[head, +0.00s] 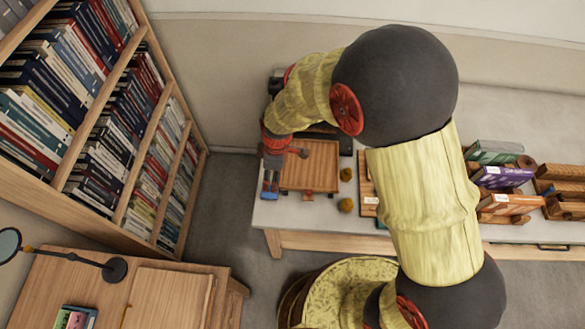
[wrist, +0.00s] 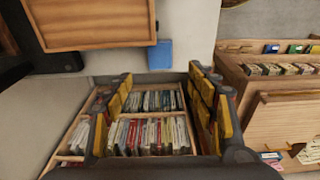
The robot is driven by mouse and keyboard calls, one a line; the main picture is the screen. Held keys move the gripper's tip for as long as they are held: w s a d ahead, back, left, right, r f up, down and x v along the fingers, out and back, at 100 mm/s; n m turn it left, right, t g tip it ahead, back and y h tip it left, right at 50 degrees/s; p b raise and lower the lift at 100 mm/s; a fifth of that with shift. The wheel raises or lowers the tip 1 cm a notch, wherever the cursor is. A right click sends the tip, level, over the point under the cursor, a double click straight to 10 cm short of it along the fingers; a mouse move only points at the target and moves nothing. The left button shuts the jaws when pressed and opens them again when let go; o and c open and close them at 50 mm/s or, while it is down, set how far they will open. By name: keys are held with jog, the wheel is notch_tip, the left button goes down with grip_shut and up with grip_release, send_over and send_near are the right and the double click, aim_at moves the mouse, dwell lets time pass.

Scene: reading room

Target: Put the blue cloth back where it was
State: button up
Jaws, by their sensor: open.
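A small blue cloth (wrist: 160,54) lies flat on the pale table top in the wrist view, just beside the corner of a wooden tray (wrist: 85,20). My gripper (wrist: 160,76) is open, its two fingers spread wide with nothing between them. The cloth shows beyond the fingertips, apart from them. In the head view, my gripper (head: 272,165) points down at the left end of the table, left of the tray (head: 311,165). A blue patch (head: 270,186) shows by the fingers there; my gripper partly hides that spot.
Books in wooden holders (head: 502,177) stand farther right on the table (head: 285,212). A tall bookcase (head: 115,125) stands at left, with floor between. A desk with a lamp (head: 115,269) is at lower left.

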jog(key=shift+r, duration=0.1)
jog(key=s+d+r+m+t, duration=0.1)
jog(key=d+r+m, duration=0.4)
jog(key=r, duration=0.5)
jog(key=d+r+m+t, duration=0.2)
jog(key=d+r+m, duration=0.1)
jog(key=d+r, duration=0.6)
jog(key=s+d+r+m+t+h, duration=0.1)
jog(key=s+d+r+m+t, duration=0.1)
jog(key=s+d+r+m, duration=0.7)
jog(key=s+d+r, duration=0.2)
jog(key=s+r, duration=0.1)
jog(key=s, duration=0.1)
jog(key=shift+s+d+r+t, duration=0.2)
jog(key=shift+t, duration=0.1)
notch_tip(320, 180, down, 6)
jog(key=b, duration=0.6)
